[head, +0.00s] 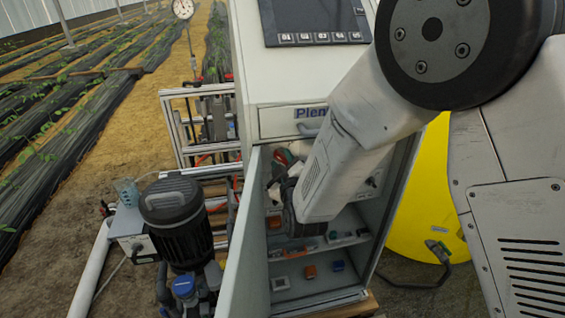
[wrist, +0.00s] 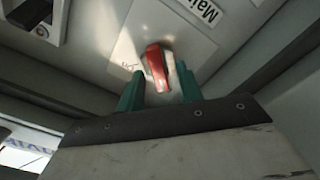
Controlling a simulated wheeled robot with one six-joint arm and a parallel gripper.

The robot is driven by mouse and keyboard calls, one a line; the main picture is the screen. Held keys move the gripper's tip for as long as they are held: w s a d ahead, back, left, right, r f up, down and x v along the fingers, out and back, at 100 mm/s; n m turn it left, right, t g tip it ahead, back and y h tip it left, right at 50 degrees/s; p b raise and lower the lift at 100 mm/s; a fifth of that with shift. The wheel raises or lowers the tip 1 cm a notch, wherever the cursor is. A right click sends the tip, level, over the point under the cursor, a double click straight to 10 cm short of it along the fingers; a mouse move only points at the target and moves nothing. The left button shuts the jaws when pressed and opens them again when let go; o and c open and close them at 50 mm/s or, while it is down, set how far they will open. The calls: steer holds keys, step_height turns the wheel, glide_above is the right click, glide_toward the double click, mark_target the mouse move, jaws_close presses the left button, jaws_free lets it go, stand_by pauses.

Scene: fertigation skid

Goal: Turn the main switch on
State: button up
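The main switch's red handle (wrist: 157,68) shows in the wrist view on a pale plate inside the cabinet, beside a label reading "Mai…". A pale part of the knob lies along the handle's right side. My gripper (wrist: 160,86) has two teal fingers, standing apart on either side of the handle's near end. A gap shows on the left; on the right I cannot tell whether the finger touches the knob. In the head view my arm reaches into the open cabinet (head: 251,70) and hides the switch and my fingertips.
The cabinet door (head: 243,245) stands open at the left of the opening. Small coloured parts lie on the cabinet's lower shelves. A black motor pump (head: 178,225) stands left of the door, and a yellow tank (head: 425,200) is behind at the right. A dark latch-like part (wrist: 38,22) shows at the wrist view's upper left.

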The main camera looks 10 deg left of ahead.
jaws_close()
